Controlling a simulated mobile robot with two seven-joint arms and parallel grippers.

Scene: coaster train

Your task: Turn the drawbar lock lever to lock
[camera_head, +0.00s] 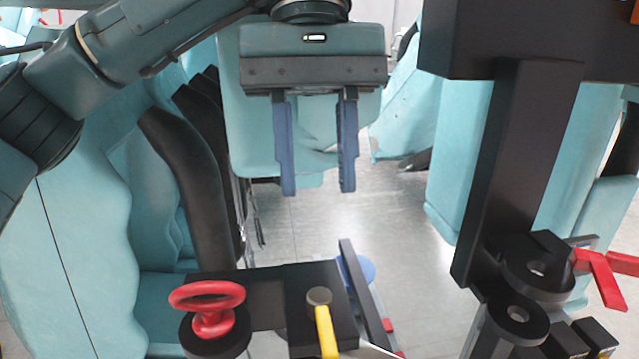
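My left gripper (318,190) hangs at the top centre, pointing down. Its two blue fingers are parallel and wide apart, with nothing between them. A yellow lever (326,334) with a grey round pivot cap (319,296) is mounted on a black block at the bottom centre, below and nearer than the gripper. It points toward the bottom edge, and the gripper is apart from it. A red forked lever (603,272) sits at the right beside black coupling rings (538,270). I cannot tell for certain which lever is the drawbar lock. My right gripper is not in view.
A red ring handle (207,297) stands left of the yellow lever. A thick black post (520,165) rises at the right. Teal coaster seats (90,230) with black restraints (190,165) flank the grey floor (410,240). Open space lies below the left gripper.

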